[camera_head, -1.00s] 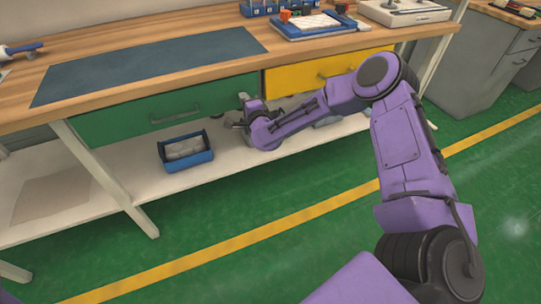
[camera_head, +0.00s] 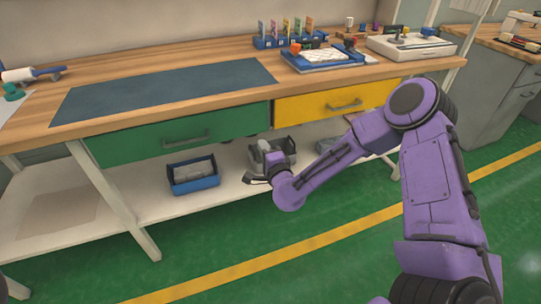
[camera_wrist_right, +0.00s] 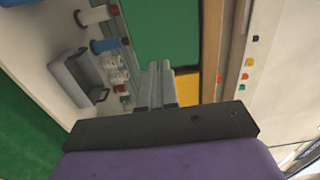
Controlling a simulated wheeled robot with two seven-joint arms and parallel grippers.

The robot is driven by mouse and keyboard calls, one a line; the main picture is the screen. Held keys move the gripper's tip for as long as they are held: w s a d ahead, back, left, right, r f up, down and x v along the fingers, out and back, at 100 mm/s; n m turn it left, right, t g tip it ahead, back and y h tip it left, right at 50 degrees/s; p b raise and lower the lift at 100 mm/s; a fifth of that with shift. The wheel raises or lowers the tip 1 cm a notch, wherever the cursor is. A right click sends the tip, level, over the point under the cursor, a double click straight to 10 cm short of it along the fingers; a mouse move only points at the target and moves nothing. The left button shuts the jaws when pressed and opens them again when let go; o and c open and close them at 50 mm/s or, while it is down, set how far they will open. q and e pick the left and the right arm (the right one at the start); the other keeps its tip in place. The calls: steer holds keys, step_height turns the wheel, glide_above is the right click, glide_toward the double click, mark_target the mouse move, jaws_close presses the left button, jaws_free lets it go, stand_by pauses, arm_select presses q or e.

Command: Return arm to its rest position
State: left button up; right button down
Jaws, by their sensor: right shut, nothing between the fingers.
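My right arm is purple and reaches in from the right in the head view. Its gripper (camera_head: 257,180) is in front of the lower shelf, below the drawers, and is small and partly blurred there. In the right wrist view the fingers of my right gripper (camera_wrist_right: 156,85) lie together with nothing between them. My left gripper is not in view.
A workbench (camera_head: 165,65) has a green drawer (camera_head: 140,143), a yellow drawer (camera_head: 325,106) and a white lower shelf (camera_head: 165,210). A blue bin (camera_head: 193,176) and a grey object (camera_head: 270,150) are on the shelf. Green floor (camera_head: 345,260) lies open in front.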

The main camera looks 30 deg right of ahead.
steer(key=s, duration=0.3)
steer(key=s+a+f+n+g+y+p, duration=0.1)
steer(key=s+a+f+n+g+p, duration=0.25)
steer(key=s+f+n+g, duration=0.9)
steer(key=s+d+f+g+p, duration=0.1)
steer(key=s+f+p, duration=0.1)
steer(key=s, duration=0.9)
steer(key=s+d+f+g+h+p, duration=0.1)
steer(key=s+d+f+p, duration=0.1)
steer(key=s, duration=1)
steer(key=shift+d+f+n+p, duration=0.15)
steer(key=shift+f+n+p, duration=0.2)
steer(key=shift+f+p, duration=0.25)
